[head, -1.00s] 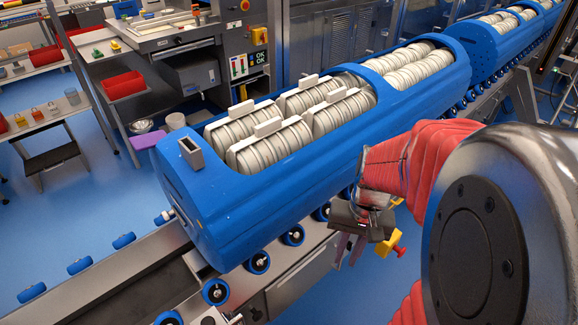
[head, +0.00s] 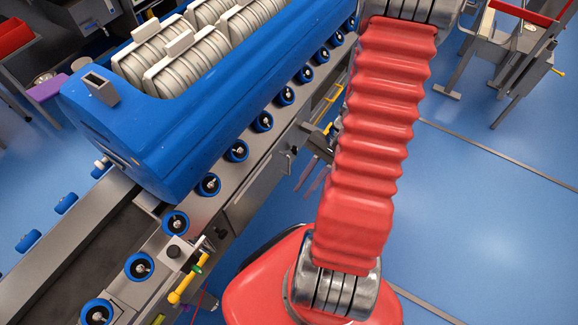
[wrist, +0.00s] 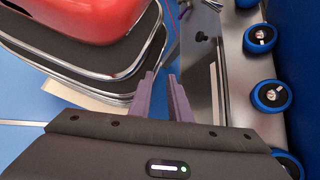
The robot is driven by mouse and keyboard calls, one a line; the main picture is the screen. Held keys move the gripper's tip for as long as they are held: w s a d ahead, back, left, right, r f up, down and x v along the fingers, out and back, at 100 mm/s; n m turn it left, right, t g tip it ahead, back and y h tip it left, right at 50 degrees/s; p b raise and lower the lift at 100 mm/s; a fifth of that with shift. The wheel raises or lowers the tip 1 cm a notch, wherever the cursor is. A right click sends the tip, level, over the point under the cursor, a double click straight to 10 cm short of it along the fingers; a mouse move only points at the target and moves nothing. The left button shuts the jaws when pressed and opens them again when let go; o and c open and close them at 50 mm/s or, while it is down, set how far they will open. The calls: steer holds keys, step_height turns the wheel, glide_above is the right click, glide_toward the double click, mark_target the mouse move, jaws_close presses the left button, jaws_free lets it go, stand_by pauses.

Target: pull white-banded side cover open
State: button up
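The conveyor's grey metal side (head: 262,183) runs below the blue rollers in the head view and carries flat side panels. I cannot make out for certain which panel is the white-banded side cover. In the wrist view a narrow pale strip (wrist: 213,92) shows along the metal side, right of my gripper. My gripper (wrist: 160,77) has two purple fingers, apart with nothing between them. They point toward the floor-side gap beside the conveyor and touch no cover.
A blue tub carrier (head: 165,125) with stacked white discs sits on the conveyor rollers (head: 236,151). A yellow handle (head: 187,284) stands at the conveyor's near side. Blue floor (head: 480,210) is open at right. My red base fills the wrist view's upper left.

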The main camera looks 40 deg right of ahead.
step_height(320, 180, down, 10)
steer(key=m+t+y, duration=0.4)
steer(key=m+t, duration=0.2)
steer(key=m, duration=0.1)
steer(key=m+t+h, duration=1)
steer(key=m+t, duration=0.2)
steer(key=m, duration=0.1)
glide_toward(289, 173)
steer(key=s+d+r, duration=0.1)
steer(key=s+r, duration=0.2)
steer(key=shift+s+r, duration=0.2)
steer(key=shift+w, duration=0.1)
steer(key=shift+w+a, duration=0.35)
steer(key=shift+w, duration=1.9)
steer(key=shift+w+a, duration=0.3)
steer(key=shift+w, duration=1.95)
steer(key=shift+w+a, duration=0.35)
steer(key=shift+w, duration=1.9)
jaws_close()
